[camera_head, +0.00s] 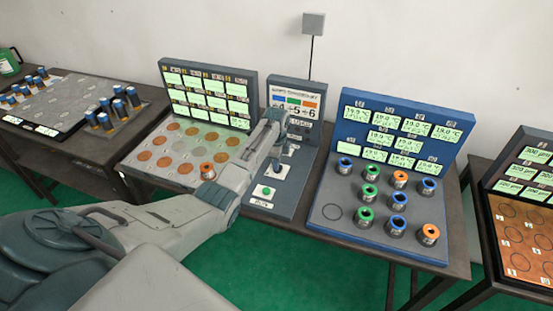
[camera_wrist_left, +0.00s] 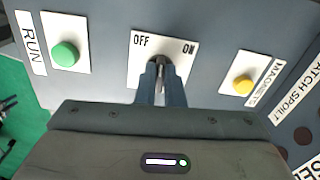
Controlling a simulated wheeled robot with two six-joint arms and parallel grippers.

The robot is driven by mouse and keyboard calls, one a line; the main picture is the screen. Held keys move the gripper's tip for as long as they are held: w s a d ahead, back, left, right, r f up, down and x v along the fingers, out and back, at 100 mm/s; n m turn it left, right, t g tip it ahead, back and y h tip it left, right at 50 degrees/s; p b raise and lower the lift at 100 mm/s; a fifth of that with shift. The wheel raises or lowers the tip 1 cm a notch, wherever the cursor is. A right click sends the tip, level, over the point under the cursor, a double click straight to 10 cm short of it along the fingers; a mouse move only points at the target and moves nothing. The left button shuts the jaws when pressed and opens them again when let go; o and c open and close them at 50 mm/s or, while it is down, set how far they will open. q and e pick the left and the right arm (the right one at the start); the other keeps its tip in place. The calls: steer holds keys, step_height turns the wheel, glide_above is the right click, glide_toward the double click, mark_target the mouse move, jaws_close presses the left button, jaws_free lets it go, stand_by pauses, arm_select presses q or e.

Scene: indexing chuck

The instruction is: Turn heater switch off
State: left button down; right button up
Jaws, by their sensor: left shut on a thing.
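The switch (camera_wrist_left: 158,62) has a small metal lever on a white plate (camera_wrist_left: 136,72) marked OFF on the left and ON on the right in the left wrist view. My left gripper (camera_wrist_left: 160,82) is shut on the lever, which stands between its two blue-grey fingertips. The fingers hide much of the lever and the lower plate, so I cannot tell which way it leans. In the head view my left gripper (camera_head: 276,165) is over the middle of the grey control panel (camera_head: 293,194). The fingers there are small. My right gripper is not in view.
A green RUN button (camera_wrist_left: 66,55) is left of the switch and a yellow button (camera_wrist_left: 243,85) right of it. A disc board (camera_head: 150,172) stands left of the panel. A blue-backed board (camera_head: 400,118) with several coloured spools stands right.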

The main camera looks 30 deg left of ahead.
arm_select(q)
steer(key=shift+r+n, duration=0.15)
steer(key=shift+n, duration=2.15)
steer(key=c, duration=1.6)
jaws_free()
steer(key=shift+o, duration=0.3)
